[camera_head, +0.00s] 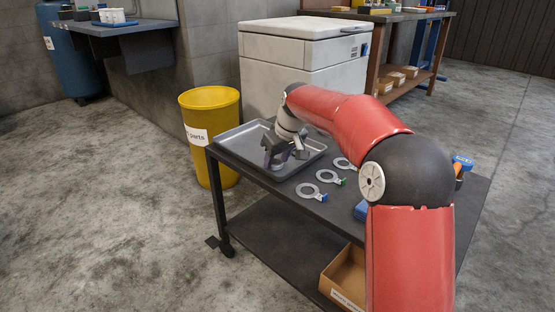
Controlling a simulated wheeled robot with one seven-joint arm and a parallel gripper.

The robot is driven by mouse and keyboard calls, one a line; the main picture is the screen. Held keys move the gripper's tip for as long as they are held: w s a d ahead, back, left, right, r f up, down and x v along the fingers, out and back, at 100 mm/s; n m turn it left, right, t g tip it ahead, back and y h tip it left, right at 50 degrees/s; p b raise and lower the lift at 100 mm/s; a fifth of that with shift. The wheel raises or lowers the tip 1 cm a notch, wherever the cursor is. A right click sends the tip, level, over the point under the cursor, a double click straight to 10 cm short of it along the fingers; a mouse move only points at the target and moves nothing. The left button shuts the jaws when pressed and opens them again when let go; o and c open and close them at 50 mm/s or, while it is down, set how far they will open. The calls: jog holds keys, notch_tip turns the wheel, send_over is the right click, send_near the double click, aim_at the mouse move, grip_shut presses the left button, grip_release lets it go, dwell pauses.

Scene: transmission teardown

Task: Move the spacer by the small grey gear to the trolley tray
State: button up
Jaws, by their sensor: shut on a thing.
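The trolley tray (232,144) is a shallow metal tray at the left end of the dark trolley top. My gripper (274,166) points down over the tray's front part. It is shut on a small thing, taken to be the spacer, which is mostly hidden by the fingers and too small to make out. I cannot tell whether it touches the tray floor. I cannot make out the small grey gear in this view.
Several grey rings with coloured tabs, such as one with a blue tab (309,192), lie right of the tray. A yellow bin (212,115) stands behind the trolley's left end. A white chest (300,60) stands behind. A cardboard box (345,280) sits on the lower shelf.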

jog(key=shift+f, duration=0.1)
jog(key=o, duration=0.7)
jog(key=p+v, duration=0.2)
jog(key=v, duration=1)
jog(key=s+d+f+m+h, duration=0.1)
jog(key=s+d+f+m, duration=0.1)
jog(key=s, duration=0.9)
jog(key=s+d+f+m+t, duration=0.1)
jog(key=s+d, duration=0.4)
jog(key=s, duration=0.7)
jog(key=s+d+f+m+h, duration=0.1)
jog(key=s+d+f+m, duration=0.2)
jog(key=s, duration=0.8)
jog(key=shift+s+d+f+m+t+h, duration=0.15)
jog(key=shift+d+f+m+t, duration=0.1)
jog(key=shift+f, duration=0.45)
jog(key=shift+s+d+f+m+t+h, duration=0.15)
jog(key=shift+f+m, duration=0.1)
jog(key=shift+f, duration=0.4)
